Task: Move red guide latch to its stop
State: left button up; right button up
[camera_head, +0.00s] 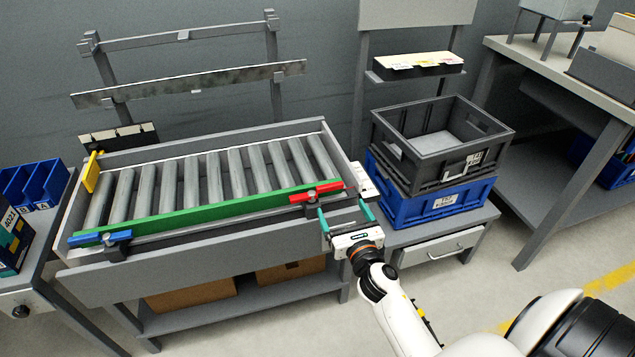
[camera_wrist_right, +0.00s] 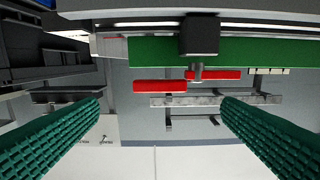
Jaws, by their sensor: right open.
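The red guide latch (camera_head: 328,188) is a red bar with a dark knob at the right end of the green guide rail (camera_head: 210,210). In the right wrist view the red latch (camera_wrist_right: 160,86) shows in two red pieces, with a dark block and grey post between them. My right gripper (camera_head: 343,208) is open and empty, its green fingers spread, just right of and nearer than the latch; no contact is visible. In the right wrist view its fingers (camera_wrist_right: 161,102) stand wide apart below the latch. The latch's stop cannot be made out. My left gripper is not in view.
A blue latch (camera_head: 100,238) sits at the rail's left end, beside the roller conveyor (camera_head: 215,180). A yellow piece (camera_head: 92,172) stands at the conveyor's left end. A grey crate (camera_head: 440,145) on a blue crate (camera_head: 425,205) stands right of the gripper.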

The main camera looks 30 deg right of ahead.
aim_at(331, 188)
jog(key=x, duration=1)
jog(key=shift+w+d+r, duration=0.1)
jog(key=shift+w+d, duration=0.05)
jog(key=shift+w, duration=0.15)
jog(key=shift+w+d, duration=0.15)
jog(key=shift+w, duration=0.35)
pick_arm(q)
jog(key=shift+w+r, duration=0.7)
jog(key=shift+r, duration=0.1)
pick_arm(e)
jog(key=shift+b, duration=0.3)
jog(key=c, duration=1)
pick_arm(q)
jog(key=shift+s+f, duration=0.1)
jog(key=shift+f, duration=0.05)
